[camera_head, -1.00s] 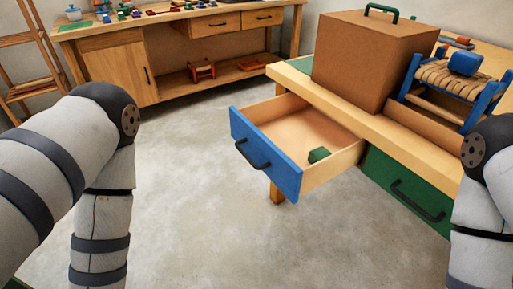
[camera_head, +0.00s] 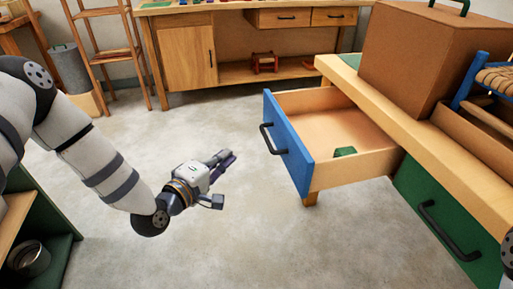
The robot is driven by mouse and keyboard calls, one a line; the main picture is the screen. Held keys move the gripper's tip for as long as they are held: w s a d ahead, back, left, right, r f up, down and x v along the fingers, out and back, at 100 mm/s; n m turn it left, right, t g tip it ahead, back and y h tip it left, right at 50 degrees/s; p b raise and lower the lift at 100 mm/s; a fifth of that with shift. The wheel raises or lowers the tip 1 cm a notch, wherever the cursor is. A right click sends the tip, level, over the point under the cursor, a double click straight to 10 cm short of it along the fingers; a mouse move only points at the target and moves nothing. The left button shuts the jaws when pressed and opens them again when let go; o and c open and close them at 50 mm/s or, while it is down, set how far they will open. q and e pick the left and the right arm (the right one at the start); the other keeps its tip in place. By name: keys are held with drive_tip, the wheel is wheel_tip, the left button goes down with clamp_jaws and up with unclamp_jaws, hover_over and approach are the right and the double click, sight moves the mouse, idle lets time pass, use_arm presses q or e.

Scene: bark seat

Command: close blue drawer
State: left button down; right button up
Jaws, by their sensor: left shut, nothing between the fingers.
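The blue drawer (camera_head: 289,148) is pulled well out from the workbench at the right. Its blue front has a black handle (camera_head: 271,139) facing left. A small green block (camera_head: 345,152) lies inside on the wooden bottom. My left gripper (camera_head: 226,158) is shut and empty, to the left of the blue front and apart from it, with its fingers pointing toward it. My right gripper is out of view; only a bit of my right arm shows at the lower right edge.
A closed green drawer (camera_head: 446,218) is beside the blue one in the same bench (camera_head: 415,118). A brown box (camera_head: 420,58) and a woven stool (camera_head: 497,77) stand on top. A shelf with a metal can (camera_head: 28,257) is at lower left. The floor (camera_head: 250,235) between is clear.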

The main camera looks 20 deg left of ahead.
use_arm(q)
drive_tip(key=w+d, duration=0.1)
drive_tip(key=w, duration=0.2)
drive_tip(key=w+d+f, duration=0.1)
drive_tip(key=w+d, duration=0.1)
drive_tip(key=w, duration=0.1)
drive_tip(key=w+d+f+b, duration=0.1)
drive_tip(key=w, duration=0.2)
drive_tip(key=shift+d, duration=0.35)
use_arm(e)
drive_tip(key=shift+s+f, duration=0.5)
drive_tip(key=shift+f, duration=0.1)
use_arm(q)
drive_tip(key=shift+d, duration=0.1)
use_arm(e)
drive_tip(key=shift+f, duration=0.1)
